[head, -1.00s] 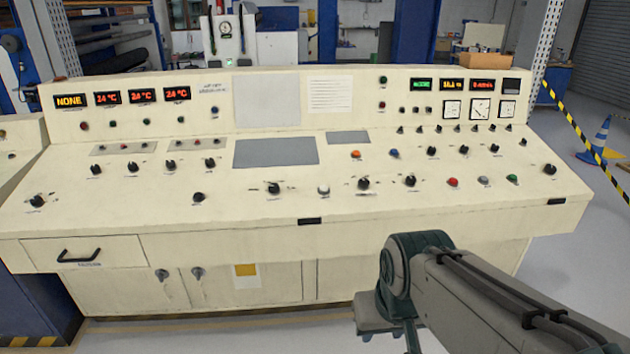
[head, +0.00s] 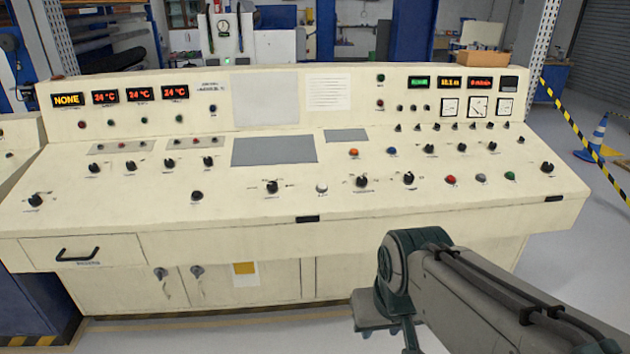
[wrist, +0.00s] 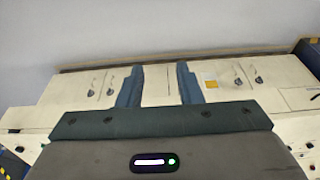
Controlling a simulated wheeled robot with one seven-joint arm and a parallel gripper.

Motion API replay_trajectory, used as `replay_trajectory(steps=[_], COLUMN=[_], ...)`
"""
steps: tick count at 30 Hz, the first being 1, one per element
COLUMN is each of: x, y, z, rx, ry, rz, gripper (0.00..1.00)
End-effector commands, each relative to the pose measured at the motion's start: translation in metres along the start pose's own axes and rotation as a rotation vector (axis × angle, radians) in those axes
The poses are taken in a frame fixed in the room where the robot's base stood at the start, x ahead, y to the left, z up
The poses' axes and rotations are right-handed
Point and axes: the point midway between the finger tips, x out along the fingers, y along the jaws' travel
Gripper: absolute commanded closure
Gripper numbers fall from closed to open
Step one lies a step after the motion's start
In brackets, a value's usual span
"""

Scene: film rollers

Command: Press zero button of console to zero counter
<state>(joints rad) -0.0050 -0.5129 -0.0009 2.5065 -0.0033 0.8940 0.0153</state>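The cream control console (head: 240,237) fills the middle of the head view, with a sloping desk of knobs and buttons. Its labels are too small to read, so I cannot tell which button is zero. A white button (head: 321,188) sits near the desk's front middle. A red button (head: 451,180), a grey button (head: 481,178) and a green button (head: 510,176) form a row at the right. Small lit displays (head: 451,83) stand on the upper right panel. My gripper (wrist: 160,69) is open and empty in the wrist view, its fingers apart over the console's cabinet front.
A drawer with a black handle (head: 78,255) and cabinet doors (head: 235,285) are below the desk. Grey floor (head: 555,290) is clear right of the console.

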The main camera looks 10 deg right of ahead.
Motion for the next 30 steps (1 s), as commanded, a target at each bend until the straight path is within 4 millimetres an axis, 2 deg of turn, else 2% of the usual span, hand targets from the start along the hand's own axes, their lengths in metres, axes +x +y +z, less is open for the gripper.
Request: replay_trajectory(steps=[1,3,30], x=[0.0000,0.0000,0.0000], y=[0.0000,0.0000,0.0000], z=[0.0000,0.0000,0.0000], rx=[0.000,0.000,0.000], ry=[0.000,0.000,0.000], rz=[0.000,0.000,0.000], gripper=[0.83,1.00,1.00])
